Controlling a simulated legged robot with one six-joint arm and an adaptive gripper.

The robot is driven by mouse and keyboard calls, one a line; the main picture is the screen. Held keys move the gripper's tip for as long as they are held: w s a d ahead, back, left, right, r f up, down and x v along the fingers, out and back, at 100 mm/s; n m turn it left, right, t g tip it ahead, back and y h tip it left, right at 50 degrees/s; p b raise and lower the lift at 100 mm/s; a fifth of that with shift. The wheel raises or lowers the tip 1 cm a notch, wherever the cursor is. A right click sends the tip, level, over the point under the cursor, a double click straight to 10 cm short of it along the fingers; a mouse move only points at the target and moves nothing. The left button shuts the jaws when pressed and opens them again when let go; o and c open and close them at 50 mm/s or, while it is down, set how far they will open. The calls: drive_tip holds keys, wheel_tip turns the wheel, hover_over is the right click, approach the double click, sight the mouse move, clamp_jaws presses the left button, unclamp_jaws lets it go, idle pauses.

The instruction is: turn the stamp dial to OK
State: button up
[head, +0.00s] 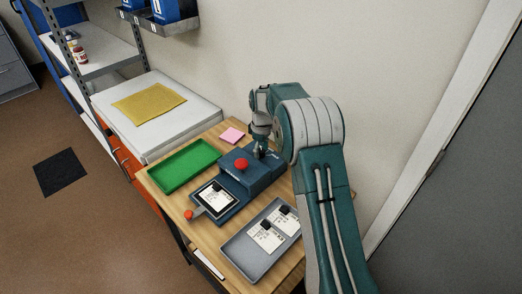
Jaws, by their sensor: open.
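A blue stamp machine (252,180) stands on the wooden table, with a red round knob (241,164) on its top. My gripper (262,152) points down over the back right of the machine and is open. I cannot tell whether it touches the machine. I cannot make out the stamp dial or its setting; my gripper and arm cover part of that area.
A green tray (158,179) lies left of the machine and a pink pad (232,135) behind it. A grey tray (236,253) with cards is in front, partly behind my arm. A white-topped cabinet (110,118) with a yellow cloth (149,104) adjoins; the wall is close behind.

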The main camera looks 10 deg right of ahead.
sight(261, 149)
drive_tip(key=shift+w+r, duration=0.2)
drive_tip(key=shift+r, duration=3.7)
drive_tip(key=shift+s+r, duration=0.1)
drive_tip(key=shift+r, duration=0.05)
drive_tip(key=s+r+m+t, duration=0.3)
drive_tip(key=s+r+m, duration=0.1)
drive_tip(key=s+r, duration=1.15)
drive_tip(key=s+f+m+t, duration=0.2)
drive_tip(key=s+m, duration=0.3)
drive_tip(key=s, duration=1.8)
drive_tip(key=shift+t, duration=0.4)
